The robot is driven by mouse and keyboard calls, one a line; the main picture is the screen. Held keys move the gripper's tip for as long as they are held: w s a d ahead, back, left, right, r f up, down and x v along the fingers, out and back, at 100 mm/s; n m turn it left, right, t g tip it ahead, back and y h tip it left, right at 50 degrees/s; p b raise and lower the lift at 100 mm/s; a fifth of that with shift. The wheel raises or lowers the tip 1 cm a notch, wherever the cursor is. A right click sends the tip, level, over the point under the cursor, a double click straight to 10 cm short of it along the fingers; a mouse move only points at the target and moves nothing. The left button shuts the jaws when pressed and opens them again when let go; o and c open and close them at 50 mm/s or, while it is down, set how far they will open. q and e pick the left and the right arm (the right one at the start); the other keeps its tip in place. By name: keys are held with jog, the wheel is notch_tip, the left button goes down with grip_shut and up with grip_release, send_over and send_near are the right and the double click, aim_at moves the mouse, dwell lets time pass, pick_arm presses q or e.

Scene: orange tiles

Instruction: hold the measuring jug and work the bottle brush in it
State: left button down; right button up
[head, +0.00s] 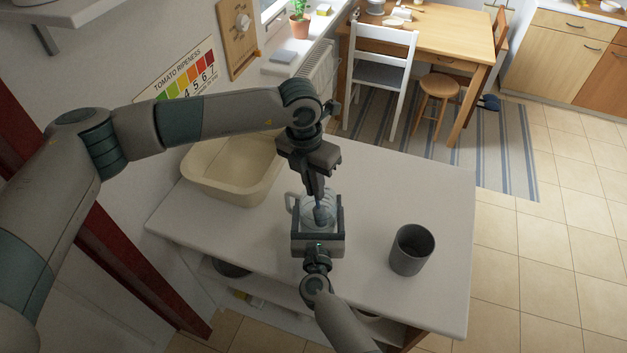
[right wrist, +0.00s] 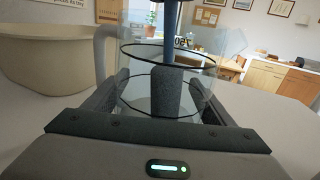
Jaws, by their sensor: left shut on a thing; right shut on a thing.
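The clear measuring jug (head: 306,209) is upright over the white counter, its handle to the left. It also shows in the right wrist view (right wrist: 137,95), with dark rings and a number mark. My right gripper (head: 319,214) is shut on the jug, a finger on each side. My left gripper (head: 316,187) is above the jug, pointing down, shut on the bottle brush (head: 320,214). In the right wrist view the brush's grey head (right wrist: 166,95) is inside the jug, near its bottom, roughly upright. Whether the jug touches the counter I cannot tell.
A cream basin (head: 232,188) stands left of the jug on the counter (head: 385,190). A dark grey cup (head: 411,250) stands to the right, near the front. The counter behind and right of the jug is clear. A table and white chair (head: 379,75) are beyond.

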pick_arm(q)
jog(key=shift+d+f, duration=0.15)
jog(key=shift+f, duration=0.9)
jog(key=shift+s, duration=0.15)
